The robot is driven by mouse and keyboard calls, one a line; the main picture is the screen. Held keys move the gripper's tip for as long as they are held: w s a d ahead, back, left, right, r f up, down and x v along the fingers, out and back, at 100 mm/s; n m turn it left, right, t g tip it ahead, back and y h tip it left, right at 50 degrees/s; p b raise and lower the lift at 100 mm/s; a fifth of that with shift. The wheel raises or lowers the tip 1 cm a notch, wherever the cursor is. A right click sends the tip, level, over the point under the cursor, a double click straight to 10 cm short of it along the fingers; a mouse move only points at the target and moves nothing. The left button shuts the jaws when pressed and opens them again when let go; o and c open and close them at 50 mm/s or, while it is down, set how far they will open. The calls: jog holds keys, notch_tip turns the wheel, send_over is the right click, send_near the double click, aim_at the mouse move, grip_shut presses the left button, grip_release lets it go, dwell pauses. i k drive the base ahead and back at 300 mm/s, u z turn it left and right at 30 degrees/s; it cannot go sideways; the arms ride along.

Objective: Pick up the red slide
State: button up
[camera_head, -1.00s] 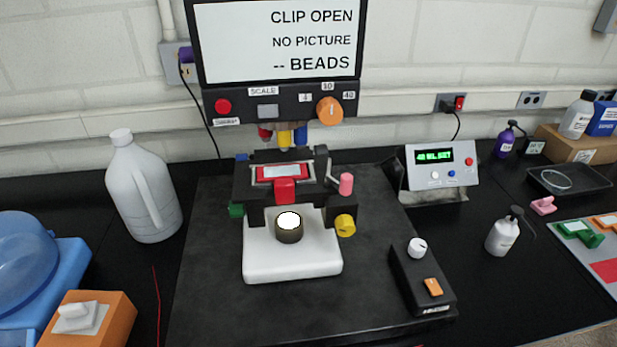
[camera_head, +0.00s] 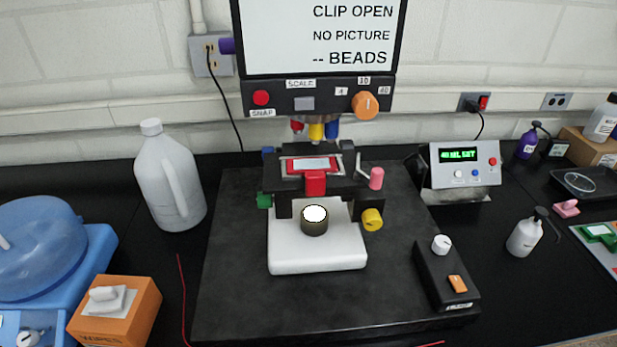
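A red slide (camera_head: 315,185) with a pale glass middle lies on the black stage (camera_head: 270,177) of the microscope, its red tab hanging over the front edge. A pink-tipped clip lever (camera_head: 376,178) stands to the right of the slide, and the screen (camera_head: 330,36) above reads "CLIP OPEN". On the mat at the far right lies a green slide-like piece (camera_head: 600,231), cut by the picture edge. My gripper is not in view.
A white jug (camera_head: 169,178) stands left of the microscope. A blue centrifuge-like machine (camera_head: 75,246) and an orange wipes box (camera_head: 130,316) are front left. A control box (camera_head: 447,275) and a small white bottle (camera_head: 525,234) are right. The colored objectives (camera_head: 316,130) hang just above the stage.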

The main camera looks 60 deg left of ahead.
aim_at(313, 169)
jog(key=u, duration=0.05)
jog(key=k, duration=1.5)
jog(key=u, duration=2.05)
jog(key=i, duration=1)
jog(key=u, duration=0.05)
